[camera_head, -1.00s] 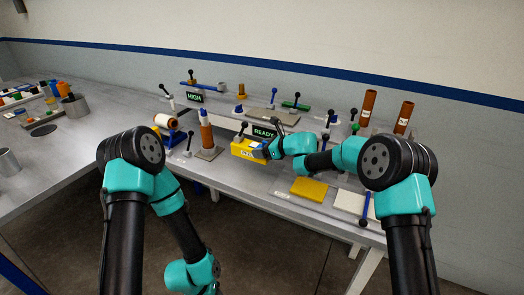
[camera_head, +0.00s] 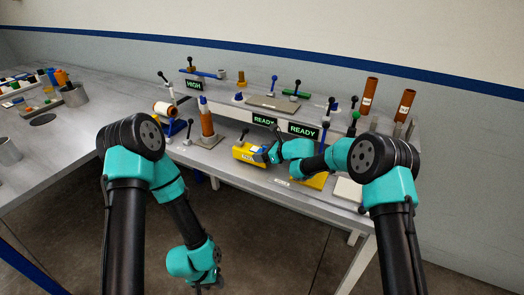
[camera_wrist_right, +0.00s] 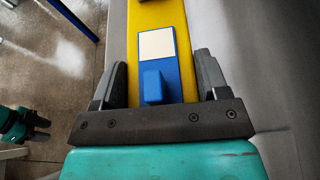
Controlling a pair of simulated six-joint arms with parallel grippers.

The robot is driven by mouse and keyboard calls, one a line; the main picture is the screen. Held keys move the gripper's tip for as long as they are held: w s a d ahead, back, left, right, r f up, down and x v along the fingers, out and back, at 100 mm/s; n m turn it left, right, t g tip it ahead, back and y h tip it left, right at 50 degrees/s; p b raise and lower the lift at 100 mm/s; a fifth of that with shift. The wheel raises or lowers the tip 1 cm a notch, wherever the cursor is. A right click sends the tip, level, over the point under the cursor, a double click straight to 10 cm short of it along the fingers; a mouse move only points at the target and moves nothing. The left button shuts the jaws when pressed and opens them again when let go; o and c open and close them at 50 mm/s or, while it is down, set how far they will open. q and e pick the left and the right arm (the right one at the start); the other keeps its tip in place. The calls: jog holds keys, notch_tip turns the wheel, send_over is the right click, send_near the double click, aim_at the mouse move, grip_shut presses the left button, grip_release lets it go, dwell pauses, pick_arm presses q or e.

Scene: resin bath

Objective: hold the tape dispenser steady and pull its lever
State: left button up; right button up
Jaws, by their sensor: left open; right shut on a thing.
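A yellow block-shaped device with a label and a blue end part, apparently the tape dispenser (camera_head: 245,155), sits on the front of the bench. A thin lever with a black knob (camera_head: 244,132) stands at it in the head view. My right gripper (camera_head: 270,152) is shut on the device. In the right wrist view its jaws flank the yellow body (camera_wrist_right: 147,15) and the blue part (camera_wrist_right: 153,70). My left gripper (camera_head: 217,280) is low in front of the bench, away from the device, and empty; its fingers are small and dark.
An orange cylinder (camera_head: 207,122) on a square base and a roll on a blue stand (camera_head: 166,109) stand left of the device. A yellow pad (camera_head: 312,182) and a white plate (camera_head: 348,188) lie at right. Signs (camera_head: 263,119) and levers line the shelf behind.

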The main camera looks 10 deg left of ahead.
jog(key=shift+f, duration=0.7)
jog(key=shift+f, duration=0.25)
dwell(0.5)
